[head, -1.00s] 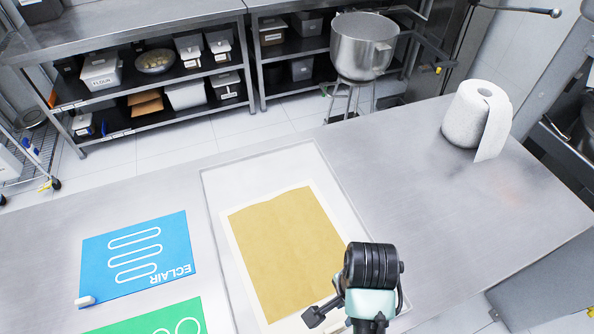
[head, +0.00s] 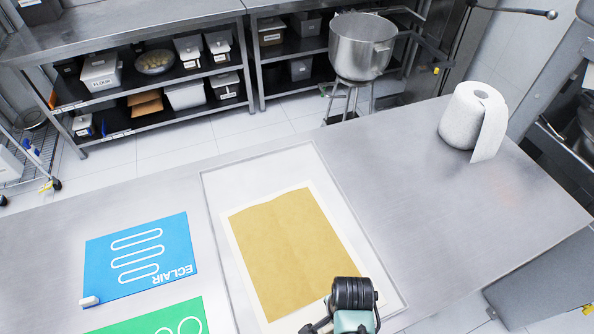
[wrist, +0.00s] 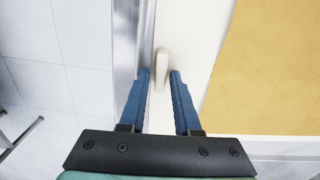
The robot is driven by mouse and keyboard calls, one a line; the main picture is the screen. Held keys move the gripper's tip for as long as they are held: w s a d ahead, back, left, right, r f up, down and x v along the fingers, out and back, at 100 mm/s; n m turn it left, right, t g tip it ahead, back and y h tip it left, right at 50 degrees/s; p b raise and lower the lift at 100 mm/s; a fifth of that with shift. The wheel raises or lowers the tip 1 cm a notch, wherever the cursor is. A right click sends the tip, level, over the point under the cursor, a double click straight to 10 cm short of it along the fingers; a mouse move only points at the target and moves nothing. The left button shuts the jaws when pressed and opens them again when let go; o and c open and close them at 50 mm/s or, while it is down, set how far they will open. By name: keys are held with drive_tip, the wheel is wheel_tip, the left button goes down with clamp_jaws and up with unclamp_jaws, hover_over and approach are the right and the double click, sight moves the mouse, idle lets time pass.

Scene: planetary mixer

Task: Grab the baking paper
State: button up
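The baking paper (head: 285,245) is a flat brown sheet with a pale border, lying in a shallow tray (head: 240,165) on the steel table. In the wrist view the brown paper (wrist: 275,70) lies to the right of my gripper (wrist: 161,73), apart from its fingers. The two blue fingers are open. A small, rounded beige piece (wrist: 162,65) shows between or just beyond the fingertips, by the tray's edge; I cannot tell if they touch it. In the head view my fingertips are out of sight below the picture; only part of my arm shows.
A blue ECLAIR sheet (head: 140,255) with a small white block (head: 89,301) on its corner and a green sheet (head: 155,318) lie left of the tray. A paper towel roll (head: 474,118) stands at the right. The table between tray and roll is clear.

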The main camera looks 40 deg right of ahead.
clamp_jaws()
drive_tip(key=shift+r, duration=0.15)
